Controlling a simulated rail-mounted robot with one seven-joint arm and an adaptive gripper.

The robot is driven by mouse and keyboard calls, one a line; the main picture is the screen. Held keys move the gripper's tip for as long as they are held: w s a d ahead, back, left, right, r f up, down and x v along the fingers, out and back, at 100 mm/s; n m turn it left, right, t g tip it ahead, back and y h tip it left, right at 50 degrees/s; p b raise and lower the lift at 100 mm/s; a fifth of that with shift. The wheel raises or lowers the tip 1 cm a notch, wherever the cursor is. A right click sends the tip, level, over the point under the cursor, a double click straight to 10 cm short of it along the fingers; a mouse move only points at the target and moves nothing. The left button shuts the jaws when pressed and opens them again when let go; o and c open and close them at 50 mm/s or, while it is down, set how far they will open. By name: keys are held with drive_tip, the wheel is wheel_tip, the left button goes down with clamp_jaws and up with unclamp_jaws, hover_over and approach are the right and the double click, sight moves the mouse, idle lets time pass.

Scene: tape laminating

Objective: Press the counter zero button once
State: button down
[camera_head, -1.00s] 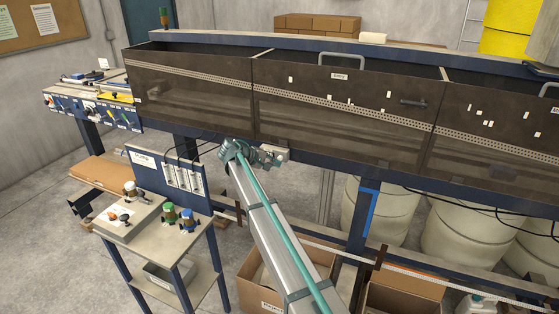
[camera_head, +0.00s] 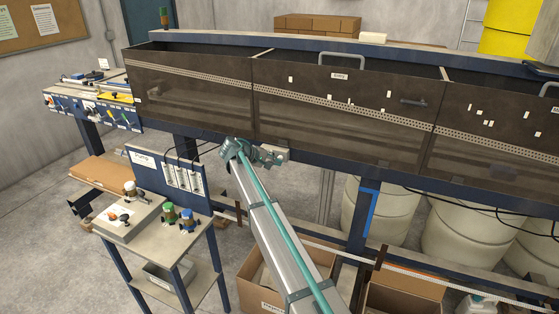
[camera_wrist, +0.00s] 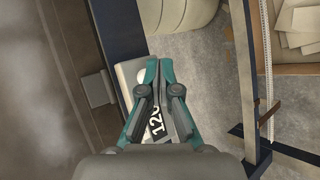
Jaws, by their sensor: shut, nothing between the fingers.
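The counter (camera_wrist: 130,76) is a small pale box on the blue frame rail, with a dark display that shows white digits, seemingly 120. A pale round shape, perhaps its button, shows beside the left fingertip in the wrist view, partly hidden. The counter also shows in the head view (camera_head: 281,152), below the dark covers. My gripper (camera_wrist: 160,62) is shut and empty, its teal fingertips over the counter in the wrist view. I cannot tell whether they touch it. In the head view my gripper (camera_head: 268,160) is at the counter's lower left, small and hard to make out.
Dark see-through covers (camera_head: 190,88) run along the machine above the counter. A small table (camera_head: 135,236) with valves and flow gauges stands at left. Cardboard boxes (camera_head: 405,290) and pale drums (camera_head: 460,235) stand below the rail. A blue post (camera_head: 368,212) stands right of the counter.

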drive_tip(key=shift+w+d, duration=0.15)
drive_tip(key=shift+w, duration=0.3)
idle(0.4)
drive_tip(key=shift+s, duration=0.2)
drive_tip(key=shift+s+a, duration=0.3)
drive_tip(key=shift+s, duration=0.4)
drive_tip(key=shift+s, duration=0.1)
drive_tip(key=s, duration=0.1)
drive_tip(key=s+a, duration=0.1)
drive_tip(key=s, duration=0.2)
drive_tip(key=shift+s+a+b, duration=0.25)
drive_tip(key=shift+a+b, duration=0.05)
idle(0.7)
